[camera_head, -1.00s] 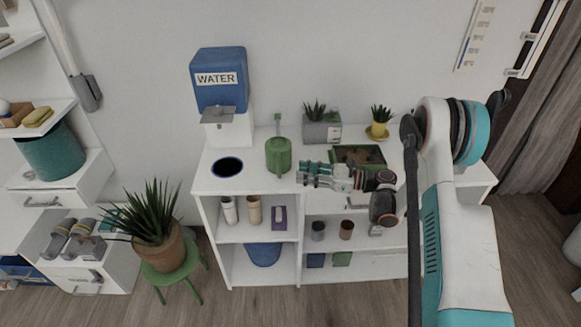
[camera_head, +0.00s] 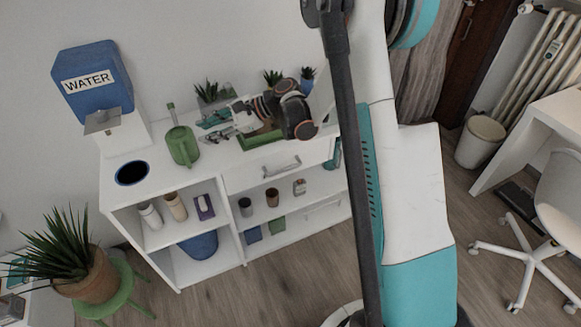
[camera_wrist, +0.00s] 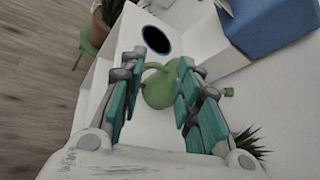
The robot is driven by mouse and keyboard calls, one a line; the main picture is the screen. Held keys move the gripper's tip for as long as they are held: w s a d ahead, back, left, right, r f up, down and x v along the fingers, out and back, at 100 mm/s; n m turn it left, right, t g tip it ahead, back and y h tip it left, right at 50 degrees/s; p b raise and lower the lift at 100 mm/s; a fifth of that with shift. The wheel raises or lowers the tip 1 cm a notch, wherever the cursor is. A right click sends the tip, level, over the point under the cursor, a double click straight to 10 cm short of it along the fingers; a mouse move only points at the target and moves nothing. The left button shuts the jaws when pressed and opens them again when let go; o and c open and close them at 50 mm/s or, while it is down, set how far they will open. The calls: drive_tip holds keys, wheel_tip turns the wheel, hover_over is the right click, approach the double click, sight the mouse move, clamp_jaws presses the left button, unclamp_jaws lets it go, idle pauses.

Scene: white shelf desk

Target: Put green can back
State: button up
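The green can is a watering can (camera_head: 182,147) with a long spout, upright on the white desk top. It stands just right of a dark round hole (camera_head: 132,173). My gripper (camera_head: 206,131) is right of the can, its teal and grey fingers pointing left toward it. In the wrist view the can (camera_wrist: 158,92) shows in the gap between my two spread fingers (camera_wrist: 158,70), partly hidden by the right finger. My gripper is open and looks empty. The head view shows a small gap between fingertips and can.
A blue water dispenser (camera_head: 90,85) stands behind the hole. Small potted plants (camera_head: 208,93) and a green-rimmed tray (camera_head: 262,140) are near my gripper. Shelves below hold cups and bottles (camera_head: 176,206). A large plant (camera_head: 88,270) on a green stool stands at front left.

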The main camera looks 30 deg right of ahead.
drive_tip(key=s+r+n+h, duration=0.3)
drive_tip(key=s+r+n, duration=0.1)
drive_tip(key=s+r, duration=0.2)
drive_tip(key=s+d+r+n+h, duration=0.1)
drive_tip(key=s+d+n+h, duration=0.2)
drive_tip(key=s, duration=0.5)
drive_tip(key=s+d+r+n+t+h, duration=0.1)
drive_tip(key=s+d+n+h, duration=0.2)
drive_tip(key=s, duration=0.6)
drive_tip(key=s+d+r+n+t+h, duration=0.1)
drive_tip(key=s+d+r+n+h, duration=0.1)
drive_tip(key=s+n, duration=0.4)
drive_tip(key=s+d+h, duration=0.1)
drive_tip(key=s, duration=0.1)
drive_tip(key=shift+s+n, duration=0.4)
